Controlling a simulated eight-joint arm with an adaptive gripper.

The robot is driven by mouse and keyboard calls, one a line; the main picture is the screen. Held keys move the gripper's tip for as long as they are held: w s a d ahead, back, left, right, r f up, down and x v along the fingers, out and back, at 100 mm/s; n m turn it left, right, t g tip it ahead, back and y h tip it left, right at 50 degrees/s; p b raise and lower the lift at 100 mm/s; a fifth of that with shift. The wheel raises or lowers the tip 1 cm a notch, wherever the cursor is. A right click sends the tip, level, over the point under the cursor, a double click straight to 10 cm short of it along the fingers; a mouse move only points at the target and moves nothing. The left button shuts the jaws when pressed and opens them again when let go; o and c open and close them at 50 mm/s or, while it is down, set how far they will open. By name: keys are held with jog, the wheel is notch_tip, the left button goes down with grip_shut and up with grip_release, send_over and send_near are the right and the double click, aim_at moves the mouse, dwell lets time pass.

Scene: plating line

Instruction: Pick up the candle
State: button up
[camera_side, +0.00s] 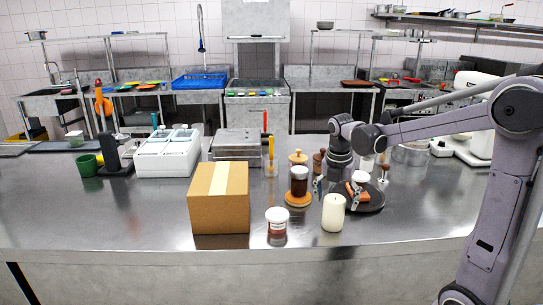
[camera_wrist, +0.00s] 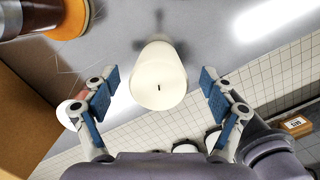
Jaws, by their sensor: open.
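The candle (camera_side: 333,213) is a cream-white cylinder standing upright near the front edge of the steel counter. In the wrist view the candle (camera_wrist: 159,78) shows from above with its dark wick, lying between and beyond the blue-padded fingers. My gripper (camera_wrist: 158,95) is open, with one finger on each side of the candle and a gap on both sides. In the side view my gripper (camera_side: 337,188) points down just behind and above the candle. Nothing is held.
A cardboard box (camera_side: 219,198) stands to the left. A small white-lidded jar (camera_side: 277,221) is close to the candle's left. A dark jar (camera_side: 299,182) on a wooden base stands behind. A dark plate (camera_side: 372,203) with food is at the right. The counter's right front is clear.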

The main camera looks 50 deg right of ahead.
jog(key=shift+w+f, duration=0.1)
jog(key=shift+f, duration=1.9)
jog(key=c, duration=1.4)
